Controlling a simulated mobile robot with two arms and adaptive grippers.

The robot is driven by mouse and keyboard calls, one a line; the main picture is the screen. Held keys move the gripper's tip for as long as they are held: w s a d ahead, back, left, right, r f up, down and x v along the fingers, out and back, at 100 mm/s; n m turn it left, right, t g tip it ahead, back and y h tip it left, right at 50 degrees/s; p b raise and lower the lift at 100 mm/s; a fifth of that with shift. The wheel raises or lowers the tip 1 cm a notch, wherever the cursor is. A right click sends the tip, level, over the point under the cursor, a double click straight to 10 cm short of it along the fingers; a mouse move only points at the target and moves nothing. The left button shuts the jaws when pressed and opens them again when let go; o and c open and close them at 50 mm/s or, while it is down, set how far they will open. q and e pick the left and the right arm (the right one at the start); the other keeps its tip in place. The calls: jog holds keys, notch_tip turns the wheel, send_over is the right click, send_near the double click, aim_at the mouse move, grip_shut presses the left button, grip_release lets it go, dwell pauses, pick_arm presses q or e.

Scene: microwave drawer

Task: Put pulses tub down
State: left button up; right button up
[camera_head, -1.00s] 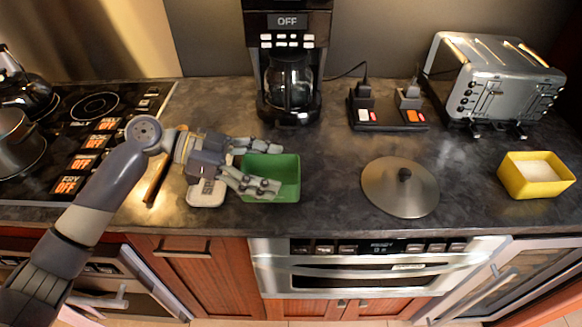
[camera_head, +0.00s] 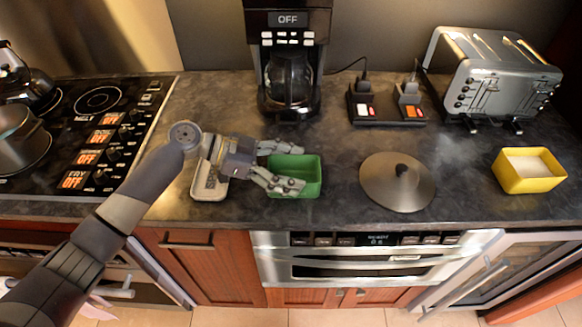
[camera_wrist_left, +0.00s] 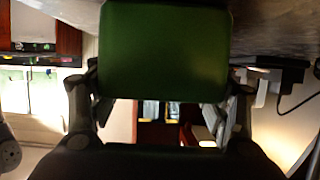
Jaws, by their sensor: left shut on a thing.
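The green tub (camera_head: 314,178), which I take as the pulses tub, is at the front middle of the dark counter, left of the round metal lid. Its contents cannot be made out. My left gripper (camera_head: 300,168) comes in from the left, with one finger along the tub's far side and one along its near side, and is shut on it. In the left wrist view the tub (camera_wrist_left: 165,50) sits between the fingers. I cannot tell whether its base touches the counter. My right gripper is not in view.
A round metal lid (camera_head: 397,183) lies to the right. A yellow tub (camera_head: 530,181) with white contents stands farther right. A small pale object (camera_head: 208,184) lies under my left wrist. The coffee maker (camera_head: 288,62) and toaster (camera_head: 492,78) stand behind; the stove is left.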

pick_arm(q)
jog(key=o, duration=1.4)
jog(key=shift+o, duration=0.2)
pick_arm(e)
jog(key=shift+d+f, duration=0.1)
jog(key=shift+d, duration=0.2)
pick_arm(q)
jog(key=shift+r, duration=0.1)
jog(key=b+v, duration=0.3)
jog(key=v, duration=0.8)
jog(key=shift+a, duration=0.15)
jog(key=shift+a+r, duration=0.2)
jog(key=shift+a, duration=0.15)
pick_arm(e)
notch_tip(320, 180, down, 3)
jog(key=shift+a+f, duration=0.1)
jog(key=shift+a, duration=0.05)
